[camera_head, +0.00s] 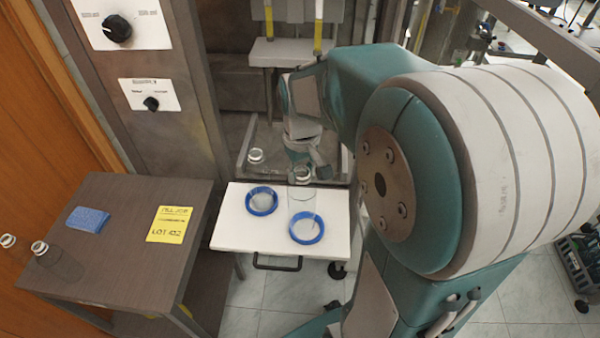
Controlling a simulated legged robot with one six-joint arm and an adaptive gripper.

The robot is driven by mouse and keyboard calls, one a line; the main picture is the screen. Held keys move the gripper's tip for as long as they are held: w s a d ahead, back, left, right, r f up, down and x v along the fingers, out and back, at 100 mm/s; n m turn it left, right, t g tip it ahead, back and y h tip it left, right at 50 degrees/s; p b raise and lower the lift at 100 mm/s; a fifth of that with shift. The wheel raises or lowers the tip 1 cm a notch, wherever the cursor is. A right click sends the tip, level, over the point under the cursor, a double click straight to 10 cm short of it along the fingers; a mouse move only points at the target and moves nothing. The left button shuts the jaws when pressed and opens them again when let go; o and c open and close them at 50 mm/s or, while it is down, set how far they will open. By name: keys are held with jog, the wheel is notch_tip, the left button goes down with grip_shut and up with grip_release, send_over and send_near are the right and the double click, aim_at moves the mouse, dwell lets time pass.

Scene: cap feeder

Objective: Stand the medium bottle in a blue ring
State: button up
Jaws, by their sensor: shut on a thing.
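My gripper (309,170) is shut on the neck of a clear bottle (301,199) with a whitish top. The bottle looks upright, over the back right of the white board; I cannot tell whether its base touches the board. One blue ring (262,213) lies on the board to the left of the bottle. The other blue ring (306,242) lies just in front of the bottle, with its far rim close to the bottle's base in the picture. Both rings look empty.
The white board (231,235) has a dark handle at its front. Another clear bottle (256,156) stands in the metal bay behind it.

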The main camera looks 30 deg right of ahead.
jog(key=shift+w+d+f, duration=0.35)
jog(key=shift+d+f, duration=0.35)
jog(key=shift+f, duration=0.15)
jog(key=shift+w+d+f, duration=0.15)
jog(key=shift+d+f, duration=0.05)
jog(key=shift+f, duration=0.85)
jog(key=shift+w+d+f, duration=0.1)
jog(key=shift+d+f, duration=0.1)
jog(key=shift+f, duration=0.9)
jog(key=o, duration=0.9)
jog(key=shift+o, duration=0.2)
